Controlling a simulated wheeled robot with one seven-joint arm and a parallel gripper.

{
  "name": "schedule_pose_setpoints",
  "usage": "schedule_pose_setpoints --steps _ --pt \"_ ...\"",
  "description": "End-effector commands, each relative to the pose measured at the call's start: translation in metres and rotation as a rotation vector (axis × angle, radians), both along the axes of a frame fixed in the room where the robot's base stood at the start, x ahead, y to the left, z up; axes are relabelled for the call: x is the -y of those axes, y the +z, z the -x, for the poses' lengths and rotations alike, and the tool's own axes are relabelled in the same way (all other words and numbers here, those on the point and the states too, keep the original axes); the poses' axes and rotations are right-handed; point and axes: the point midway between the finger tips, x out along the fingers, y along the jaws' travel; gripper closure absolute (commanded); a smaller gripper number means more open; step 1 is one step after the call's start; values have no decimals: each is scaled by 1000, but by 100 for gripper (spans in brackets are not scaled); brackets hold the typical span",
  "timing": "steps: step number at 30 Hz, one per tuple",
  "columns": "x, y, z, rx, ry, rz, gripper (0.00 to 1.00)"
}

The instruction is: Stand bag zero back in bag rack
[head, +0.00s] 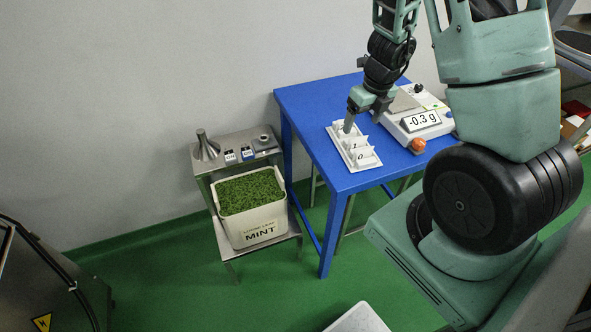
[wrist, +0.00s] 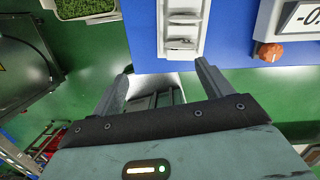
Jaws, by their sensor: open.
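The white bag rack (head: 338,133) lies along the left side of the blue table in the head view. White upright pieces stand in it, with the figures 1 and 0 toward its near end. I cannot tell whether these figures are on bags or on the rack, so bag zero is not clearly made out. My gripper (head: 360,114) is over the far part of the rack in the head view, hiding some of it. In the wrist view my gripper (wrist: 163,72) is open with nothing between its fingers, and the rack (wrist: 202,32) shows beyond the fingertips.
A scale (head: 398,128) reading -0.3 g stands right of the rack on the blue table (head: 310,100), with an orange-red round thing (head: 418,145) by it. A steel stand (head: 233,160) with a mint bin (head: 256,227) is at left. A white container (head: 358,319) shows low in front.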

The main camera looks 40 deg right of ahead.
Motion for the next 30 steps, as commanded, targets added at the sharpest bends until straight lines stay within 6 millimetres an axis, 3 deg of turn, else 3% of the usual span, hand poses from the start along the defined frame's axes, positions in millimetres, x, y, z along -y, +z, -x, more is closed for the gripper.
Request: schedule_pose_setpoints --steps 3,5,6,10,12,15,16,18,22,25,30 --pt "-86 27 -20 54 510 -43 22" --pt "-141 45 -20 93 869 -56 22" --pt "-178 58 -15 124 1132 -57 22" --pt "-278 98 28 225 1988 -23 22" --pt "-316 116 61 274 2438 21 22" --pt "-348 134 107 311 3012 100 22" --pt "-354 139 118 -307 -3088 -124 22" --pt "-362 146 141 -248 -2795 -148 22" --pt "-367 153 165 -175 -2456 -167 22" --pt "-367 154 171 -152 -2357 -170 22" --pt "-367 154 171 -149 -2345 -169 22"
